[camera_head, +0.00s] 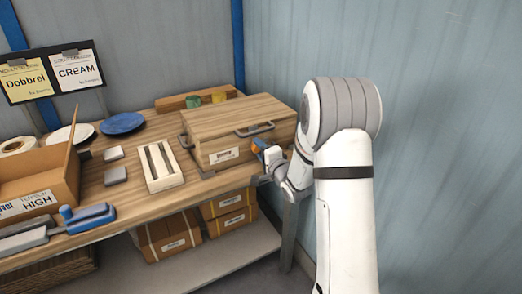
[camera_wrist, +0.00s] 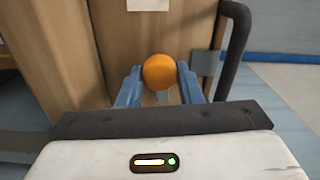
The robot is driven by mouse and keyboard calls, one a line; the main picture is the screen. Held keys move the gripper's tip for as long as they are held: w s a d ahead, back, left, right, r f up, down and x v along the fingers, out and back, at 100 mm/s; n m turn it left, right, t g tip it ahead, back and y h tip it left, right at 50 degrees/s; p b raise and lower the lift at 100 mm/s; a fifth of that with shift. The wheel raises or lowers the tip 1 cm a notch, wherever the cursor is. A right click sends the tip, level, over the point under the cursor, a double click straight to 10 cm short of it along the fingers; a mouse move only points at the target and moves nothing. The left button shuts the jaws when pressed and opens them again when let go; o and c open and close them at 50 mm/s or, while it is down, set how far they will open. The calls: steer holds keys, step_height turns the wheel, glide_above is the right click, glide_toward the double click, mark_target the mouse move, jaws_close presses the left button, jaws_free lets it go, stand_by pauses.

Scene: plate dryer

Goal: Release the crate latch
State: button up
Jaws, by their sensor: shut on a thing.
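The wooden crate (camera_head: 232,112), with a closed lid, stands on the workbench in the head view. Its front fills the back of the wrist view (camera_wrist: 165,32). The orange round knob of the latch (camera_wrist: 159,71) is on the crate's front, between the two blue fingers of my gripper (camera_wrist: 160,88). My gripper is shut on this knob. In the head view my gripper (camera_head: 263,150) is at the crate's front right, and the knob is mostly hidden there. The latch's inner parts are hidden.
A dark handle (camera_head: 256,129) is on the crate's front; a dark bar (camera_wrist: 235,45) stands right of the knob in the wrist view. A slotted pale block (camera_head: 160,165), a blue plate (camera_head: 122,123) and an open box (camera_head: 40,180) are left. Cardboard boxes (camera_head: 168,237) sit below.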

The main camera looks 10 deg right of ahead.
steer(key=shift+m, duration=0.7)
steer(key=o, duration=0.9)
steer(key=v, duration=0.7)
steer(key=shift+s+d+b, duration=0.15)
steer(key=shift+s+b, duration=0.2)
steer(key=shift+r, duration=0.1)
